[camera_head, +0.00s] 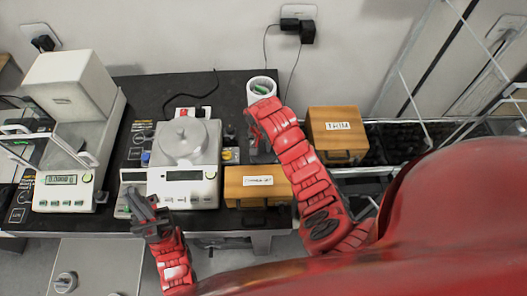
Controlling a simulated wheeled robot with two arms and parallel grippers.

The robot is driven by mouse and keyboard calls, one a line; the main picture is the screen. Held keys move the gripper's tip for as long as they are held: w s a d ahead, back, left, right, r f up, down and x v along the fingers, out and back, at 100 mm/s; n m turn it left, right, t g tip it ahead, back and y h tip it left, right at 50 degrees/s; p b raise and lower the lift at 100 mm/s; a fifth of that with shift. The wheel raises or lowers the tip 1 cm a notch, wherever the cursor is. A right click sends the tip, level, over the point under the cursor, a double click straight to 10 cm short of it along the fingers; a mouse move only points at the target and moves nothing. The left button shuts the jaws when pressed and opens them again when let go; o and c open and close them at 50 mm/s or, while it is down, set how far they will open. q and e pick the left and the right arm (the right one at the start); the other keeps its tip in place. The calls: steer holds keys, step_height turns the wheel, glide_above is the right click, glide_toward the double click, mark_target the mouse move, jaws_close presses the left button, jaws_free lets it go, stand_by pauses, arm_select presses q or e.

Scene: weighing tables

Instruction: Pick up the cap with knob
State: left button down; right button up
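The cap with knob (182,138) is a pale grey round cover with a small knob on top. It sits on the white balance (205,190) in the middle of the dark table. My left gripper (139,200) is in front of the balance's left front corner, apart from the cap, with its dark fingers spread and nothing seen between them. My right gripper (259,148) is over the table to the right of the balance, apart from the cap. Its fingers are small and partly hidden by its own red wrist, so its opening is unclear.
A taller balance with a glass shield (75,135) stands on the left. A wooden box (250,182) is right of the middle balance, and another wooden box (337,125) stands further right. A white cup (261,85) with something green is at the back.

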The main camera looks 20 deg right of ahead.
jaws_close()
steer(key=shift+r, duration=0.1)
